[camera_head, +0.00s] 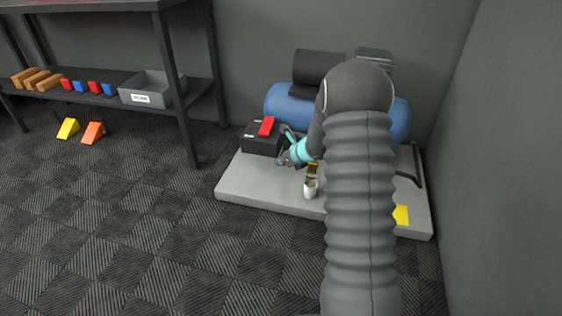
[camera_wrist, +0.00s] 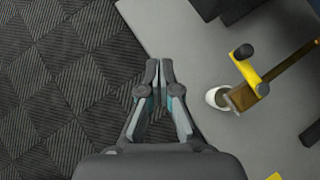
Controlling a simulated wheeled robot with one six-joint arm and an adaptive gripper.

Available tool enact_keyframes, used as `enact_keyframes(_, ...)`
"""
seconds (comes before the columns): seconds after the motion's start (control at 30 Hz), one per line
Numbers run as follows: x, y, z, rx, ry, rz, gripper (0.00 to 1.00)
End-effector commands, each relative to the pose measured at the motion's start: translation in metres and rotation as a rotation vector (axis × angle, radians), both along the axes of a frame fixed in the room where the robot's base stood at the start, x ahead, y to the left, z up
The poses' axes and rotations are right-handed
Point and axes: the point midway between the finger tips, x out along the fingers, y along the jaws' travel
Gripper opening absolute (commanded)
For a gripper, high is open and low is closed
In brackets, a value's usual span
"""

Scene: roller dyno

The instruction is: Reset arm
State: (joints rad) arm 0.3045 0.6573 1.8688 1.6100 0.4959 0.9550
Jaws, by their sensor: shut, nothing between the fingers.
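My gripper (camera_head: 284,158) is above the left part of a light grey platform, just right of a black box with a red top piece. In the wrist view my gripper (camera_wrist: 159,76) points down over the platform's edge, its fingertips close together with nothing between them. My grey arm covers much of the platform's right side in the head view. A white cup (camera_head: 310,188) stands on the platform, right of my gripper and apart from it. A yellow and brown lever (camera_wrist: 257,84) reaches over the cup in the wrist view.
The platform (camera_head: 245,180) carries a blue tank (camera_head: 285,105) and the black box (camera_head: 258,139). A dark shelf at left holds a grey bin (camera_head: 150,97) and several blocks. Yellow (camera_head: 68,128) and orange (camera_head: 93,133) wedges lie on the carpet.

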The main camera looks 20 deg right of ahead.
Motion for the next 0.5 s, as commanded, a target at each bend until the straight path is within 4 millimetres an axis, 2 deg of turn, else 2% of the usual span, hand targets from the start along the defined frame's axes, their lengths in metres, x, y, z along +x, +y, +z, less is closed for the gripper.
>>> enact_keyframes(0.33,0.0,0.001,0.0,-0.028,-0.018,0.04,0.0)
enact_keyframes(0.43,-0.007,0.009,-0.002,-0.095,-0.042,0.172,0.0)
enact_keyframes(0.5,-0.023,0.019,-0.012,-0.153,-0.042,0.31,0.0)
